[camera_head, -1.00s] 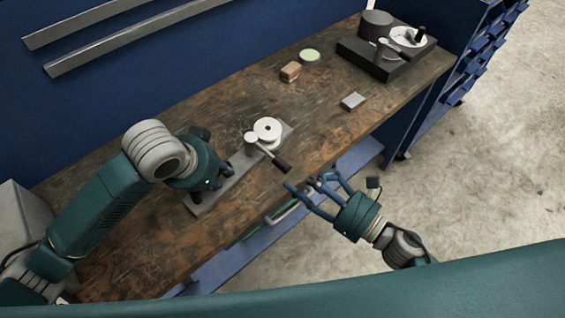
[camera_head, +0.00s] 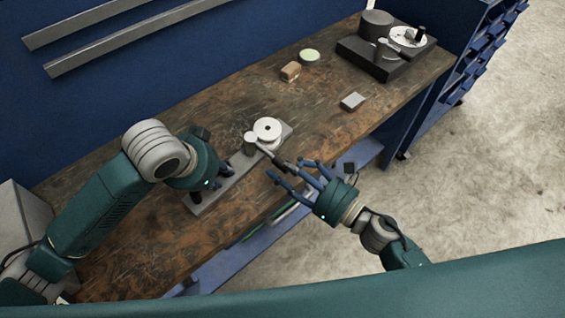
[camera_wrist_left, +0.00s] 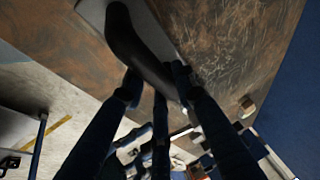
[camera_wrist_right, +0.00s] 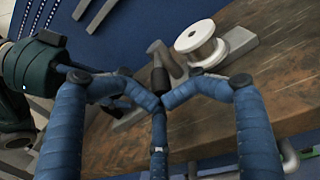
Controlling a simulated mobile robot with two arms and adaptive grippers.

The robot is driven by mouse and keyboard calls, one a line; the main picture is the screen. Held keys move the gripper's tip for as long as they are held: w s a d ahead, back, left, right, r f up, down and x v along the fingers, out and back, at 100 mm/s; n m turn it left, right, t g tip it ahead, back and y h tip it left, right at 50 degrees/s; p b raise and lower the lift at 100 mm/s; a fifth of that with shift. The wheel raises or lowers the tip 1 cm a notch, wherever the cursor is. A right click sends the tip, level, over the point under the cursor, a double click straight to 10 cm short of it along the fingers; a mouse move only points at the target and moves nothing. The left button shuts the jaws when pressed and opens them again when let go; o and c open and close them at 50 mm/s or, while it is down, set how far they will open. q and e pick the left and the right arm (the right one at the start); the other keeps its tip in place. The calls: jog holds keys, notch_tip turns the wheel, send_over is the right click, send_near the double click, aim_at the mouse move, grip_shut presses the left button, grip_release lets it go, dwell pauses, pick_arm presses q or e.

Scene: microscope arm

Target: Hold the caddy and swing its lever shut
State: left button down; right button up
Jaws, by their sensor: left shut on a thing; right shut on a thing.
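The caddy is a flat grey plate (camera_head: 238,172) on the bench, with a white spool (camera_head: 267,129) near its far end. Its lever (camera_head: 263,149) pivots at a round grey hub beside the spool and points toward the bench's front edge. My left gripper (camera_head: 212,182) is shut on the caddy's black curved handle (camera_wrist_left: 135,45) at the near end; the arm partly hides this in the head view. My right gripper (camera_head: 288,170) is shut on the lever's black grip, which shows between the fingertips in the right wrist view (camera_wrist_right: 161,80).
A black device with a white disc (camera_head: 385,52) stands at the far end. The wood (camera_head: 315,120) between is clear.

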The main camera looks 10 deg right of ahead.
jog(key=v, duration=1.3)
jog(key=shift+s+d, duration=0.25)
jog(key=shift+d, duration=0.05)
dwell(0.8)
dwell(0.3)
jog(key=v, duration=1.2)
jog(key=shift+f, duration=0.1)
jog(key=shift+c, duration=0.2)
